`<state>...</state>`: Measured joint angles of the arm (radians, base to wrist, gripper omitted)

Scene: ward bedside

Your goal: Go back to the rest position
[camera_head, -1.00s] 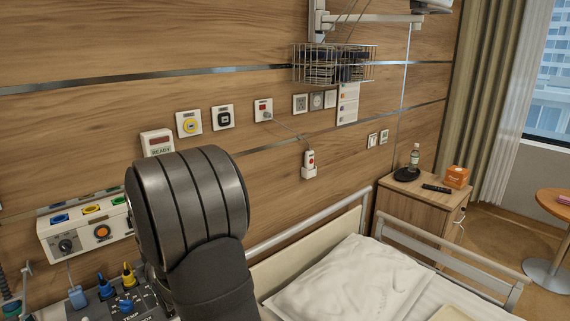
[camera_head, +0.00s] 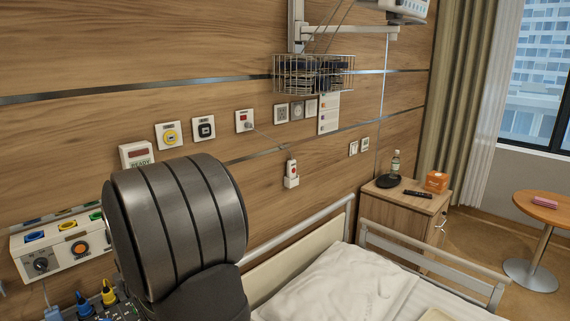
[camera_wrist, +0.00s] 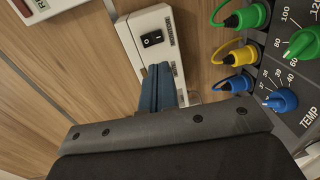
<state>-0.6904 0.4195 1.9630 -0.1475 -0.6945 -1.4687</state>
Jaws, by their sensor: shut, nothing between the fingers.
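My gripper (camera_wrist: 158,76) shows in the wrist view as two blue-grey fingers, closed together with nothing between them. They reach up from the dark wrist plate in front of a white box (camera_wrist: 150,22) with a black rocker switch (camera_wrist: 152,39). I cannot tell whether the fingertips touch the box. In the head view, my large dark arm link fills the lower left and the gripper is hidden.
Right of the fingers is a dark panel (camera_wrist: 304,117) with green, yellow and blue connectors and a TEMP dial. A white wall unit (camera_head: 62,252) is left of my arm. The bed (camera_head: 345,285) and bedside cabinet (camera_head: 392,218) stand to the right.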

